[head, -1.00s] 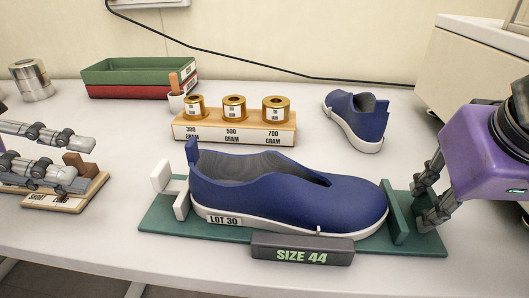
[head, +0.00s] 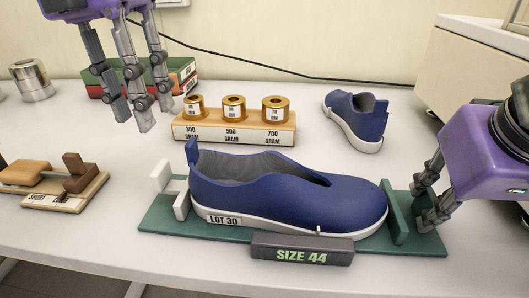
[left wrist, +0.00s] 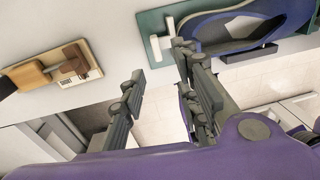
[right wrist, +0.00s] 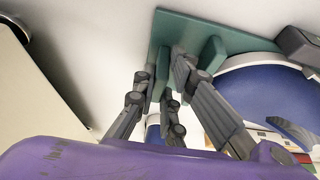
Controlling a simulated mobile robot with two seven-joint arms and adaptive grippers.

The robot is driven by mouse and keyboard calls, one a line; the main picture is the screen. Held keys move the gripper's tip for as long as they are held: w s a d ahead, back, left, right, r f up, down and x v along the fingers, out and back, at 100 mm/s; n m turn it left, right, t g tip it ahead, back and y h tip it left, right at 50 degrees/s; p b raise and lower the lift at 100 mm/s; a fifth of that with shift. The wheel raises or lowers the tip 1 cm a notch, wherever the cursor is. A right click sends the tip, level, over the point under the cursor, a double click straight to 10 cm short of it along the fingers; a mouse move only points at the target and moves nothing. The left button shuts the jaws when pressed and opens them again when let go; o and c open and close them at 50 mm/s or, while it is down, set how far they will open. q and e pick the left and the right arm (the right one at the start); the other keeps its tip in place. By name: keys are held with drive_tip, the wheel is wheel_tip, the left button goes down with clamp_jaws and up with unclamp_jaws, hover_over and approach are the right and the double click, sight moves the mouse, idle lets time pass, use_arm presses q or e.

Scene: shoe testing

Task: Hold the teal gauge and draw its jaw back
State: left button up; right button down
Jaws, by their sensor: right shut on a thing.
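The teal gauge (head: 155,222) lies on the table, its tall end plate (head: 400,211) on the right and its white jaw (head: 180,204) on the left. A blue shoe (head: 290,195) marked LOT 30 sits on it between the two. My right gripper (head: 425,205) is shut on the gauge's right end plate; the right wrist view also shows its fingers (right wrist: 167,85) at the plate. My left gripper (head: 128,118) is open and empty in the air, back and left of the white jaw. The left wrist view shows its fingers (left wrist: 160,65) spread.
A dark SIZE 44 block (head: 302,250) stands at the gauge's front edge. A wooden board with a lever-like block (head: 80,185) is at the left.

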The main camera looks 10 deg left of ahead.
sight(159, 167)
use_arm(q)
drive_tip(key=shift+y, duration=0.5)
drive_tip(key=f, duration=1.1)
drive_tip(key=shift+w+d, duration=0.1)
drive_tip(key=shift+d, duration=0.1)
drive_tip(key=shift+c, duration=0.3)
clamp_jaws()
